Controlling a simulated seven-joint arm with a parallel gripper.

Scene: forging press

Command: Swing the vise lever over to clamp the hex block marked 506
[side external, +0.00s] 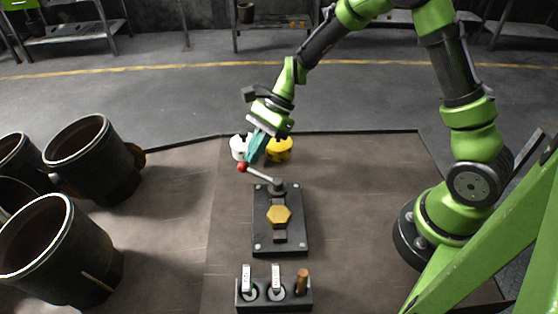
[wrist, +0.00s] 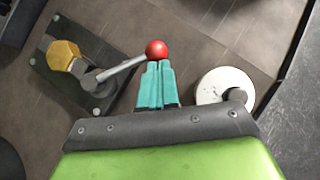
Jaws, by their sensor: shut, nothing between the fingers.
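The vise (side external: 262,228) is a dark plate on the table, with a yellow hex block (side external: 279,215) sitting in it. No number is readable on the block. The lever (side external: 260,175) is a grey rod with a red ball (side external: 243,167) at its end, pointing up and left from its pivot. In the wrist view the red ball (wrist: 156,49) is right at the fingertips. My gripper (wrist: 158,66) has teal fingers closed together with nothing between them. I cannot tell whether the fingertips touch the ball. The hex block also shows in the wrist view (wrist: 63,55).
A white cylinder (side external: 239,147) and a yellow cylinder (side external: 280,149) stand behind the vise, close to my gripper. A dark rack (side external: 262,304) with several upright items stands in front. Large metal barrels (side external: 90,165) stand at left. The table right of the vise is clear.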

